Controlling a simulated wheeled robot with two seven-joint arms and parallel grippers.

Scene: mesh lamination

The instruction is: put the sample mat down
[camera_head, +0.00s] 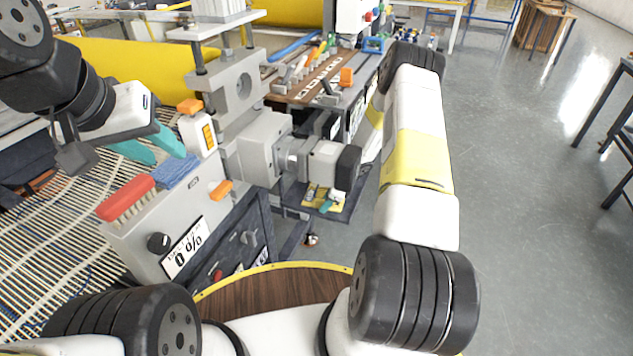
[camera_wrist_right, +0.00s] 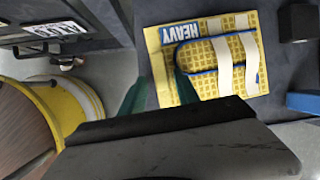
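The sample mat (camera_wrist_right: 222,50) is a yellow gridded sheet with a "HEAVY" label, a blue-edged sole shape and two pale straps. In the right wrist view it lies flat on a dark surface. My right gripper (camera_wrist_right: 162,82) is open, its teal fingers apart at the mat's near-left corner; the right finger overlaps the mat in the picture, and I cannot tell whether it touches. In the head view a small part of the mat (camera_head: 312,193) shows on a low dark shelf, mostly hidden.
A red brush (camera_head: 127,197) and blue cloth (camera_head: 175,171) lie on the grey machine (camera_head: 150,241) with its 0% display. A tool bench (camera_head: 318,88) stands behind. A wire grid (camera_head: 50,235) is at left. Grey floor (camera_head: 510,200) is open at right.

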